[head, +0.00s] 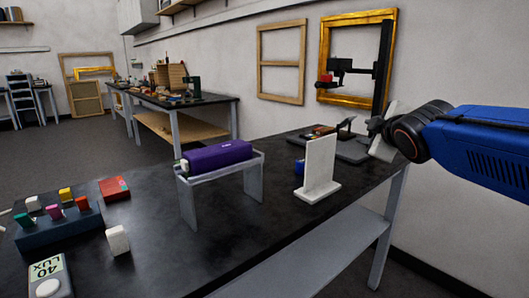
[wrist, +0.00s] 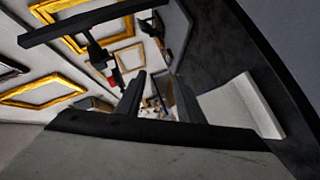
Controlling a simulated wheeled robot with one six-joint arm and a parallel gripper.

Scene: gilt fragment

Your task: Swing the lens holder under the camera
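A black stand with a tall column (head: 383,62) rises at the back right of the dark bench. A dark camera-like body (head: 340,66) with a red part (head: 325,79) sits on its side arm. Low on the stand's base, a small dark raised part (head: 346,122) may be the lens holder; I cannot tell for sure. My gripper (head: 374,128) is beside the stand's foot, partly overlapping it in the head view. In the wrist view its two dark fingers (wrist: 158,98) stand apart with nothing seen between them. The column (wrist: 85,22) also shows there, upper left.
A white upright panel (head: 320,164) stands left of my gripper. A purple roll (head: 216,155) lies on a grey rack (head: 249,168). A block with coloured pegs (head: 60,228), a red box (head: 114,188) and a lux meter (head: 48,278) are at left.

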